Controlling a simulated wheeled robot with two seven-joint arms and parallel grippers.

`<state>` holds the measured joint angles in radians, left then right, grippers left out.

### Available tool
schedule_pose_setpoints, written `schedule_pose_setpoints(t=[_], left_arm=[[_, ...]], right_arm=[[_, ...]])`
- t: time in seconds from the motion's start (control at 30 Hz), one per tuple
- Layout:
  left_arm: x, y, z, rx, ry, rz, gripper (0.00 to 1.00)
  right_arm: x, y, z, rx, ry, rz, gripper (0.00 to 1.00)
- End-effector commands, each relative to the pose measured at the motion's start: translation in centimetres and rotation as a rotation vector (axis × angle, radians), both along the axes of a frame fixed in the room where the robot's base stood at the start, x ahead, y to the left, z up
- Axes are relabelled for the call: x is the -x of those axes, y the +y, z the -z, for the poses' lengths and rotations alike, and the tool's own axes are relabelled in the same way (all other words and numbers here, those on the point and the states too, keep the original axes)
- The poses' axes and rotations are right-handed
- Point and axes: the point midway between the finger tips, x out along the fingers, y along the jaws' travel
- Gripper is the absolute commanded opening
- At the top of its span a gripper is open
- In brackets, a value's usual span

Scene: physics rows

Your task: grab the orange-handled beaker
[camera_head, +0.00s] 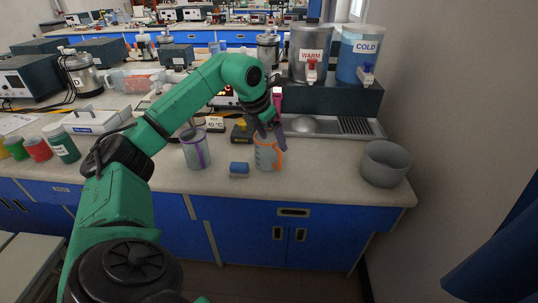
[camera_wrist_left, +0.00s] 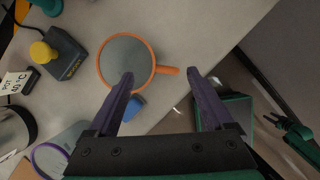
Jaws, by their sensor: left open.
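The orange-handled beaker (camera_head: 266,157) stands upright on the bench near its front edge, a clear cup with an orange rim and handle. In the left wrist view the beaker (camera_wrist_left: 126,62) shows from above, with its handle (camera_wrist_left: 168,71) pointing right. My left gripper (camera_head: 273,133) is above the beaker in the head view. In the wrist view my left gripper (camera_wrist_left: 160,82) is open and empty, its purple fingers on either side of the handle's line. I cannot tell whether a finger touches the beaker.
A purple-handled beaker (camera_head: 196,152) stands to the left. A blue block (camera_head: 239,169) lies between the beakers near the front edge. A box with a yellow knob (camera_head: 241,131) is behind. A grey bowl (camera_head: 385,163) stands at the right, with free bench between.

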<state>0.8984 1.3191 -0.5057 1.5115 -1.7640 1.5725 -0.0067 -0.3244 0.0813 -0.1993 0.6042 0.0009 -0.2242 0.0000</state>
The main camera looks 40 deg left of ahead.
Motion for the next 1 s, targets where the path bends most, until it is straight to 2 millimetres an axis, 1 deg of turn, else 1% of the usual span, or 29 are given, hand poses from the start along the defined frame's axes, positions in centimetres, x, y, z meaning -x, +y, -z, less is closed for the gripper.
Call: schedule_pose_setpoints(t=[0.07,0.2,0.3,0.4,0.57,0.6,0.67,0.7,0.77,0.8,0.83,1.0], left_arm=[[-0.3,-0.1,0.9,0.001,0.001,0.002,0.85],[-0.8,-0.3,3.2,0.002,0.004,0.003,0.85],[-1.5,-0.4,4.9,0.002,0.001,0.002,0.85],[-1.9,-0.4,5.8,0.003,-0.002,0.002,0.85],[-1.9,-0.4,5.8,0.001,-0.002,0.003,0.85],[-1.9,-0.4,5.8,0.001,-0.002,0.003,0.78],[-1.9,-0.4,5.8,0.001,-0.002,0.003,0.55],[-1.9,-0.4,5.8,0.001,-0.002,0.003,0.4],[-1.9,-0.4,5.8,0.001,-0.002,0.003,0.17],[-1.9,-0.4,5.8,0.001,-0.002,0.003,0.01],[-1.9,-0.4,5.8,0.001,-0.002,0.003,0.0],[-1.9,-0.4,5.8,0.001,-0.002,0.003,0.0]], right_arm=[[-0.3,0.1,0.0,-0.001,-0.006,0.0,0.5],[-2.9,0.3,-0.4,-0.005,-0.047,-0.001,0.5],[-3.9,0.4,-0.7,-0.007,-0.066,-0.002,0.5],[-3.7,0.4,-0.7,-0.007,-0.063,-0.002,0.5],[-2.9,0.3,-0.6,-0.006,-0.049,-0.002,0.5],[-2.7,0.3,-0.6,-0.006,-0.047,-0.001,0.5],[-2.6,0.3,-0.6,-0.006,-0.044,-0.001,0.5],[-2.5,0.3,-0.6,-0.006,-0.043,-0.001,0.5],[-2.5,0.3,-0.6,-0.006,-0.042,-0.001,0.5],[-2.5,0.3,-0.6,-0.006,-0.042,-0.001,0.5],[-2.5,0.3,-0.6,-0.006,-0.042,-0.001,0.5],[-2.5,0.3,-0.5,-0.006,-0.041,-0.001,0.5]])
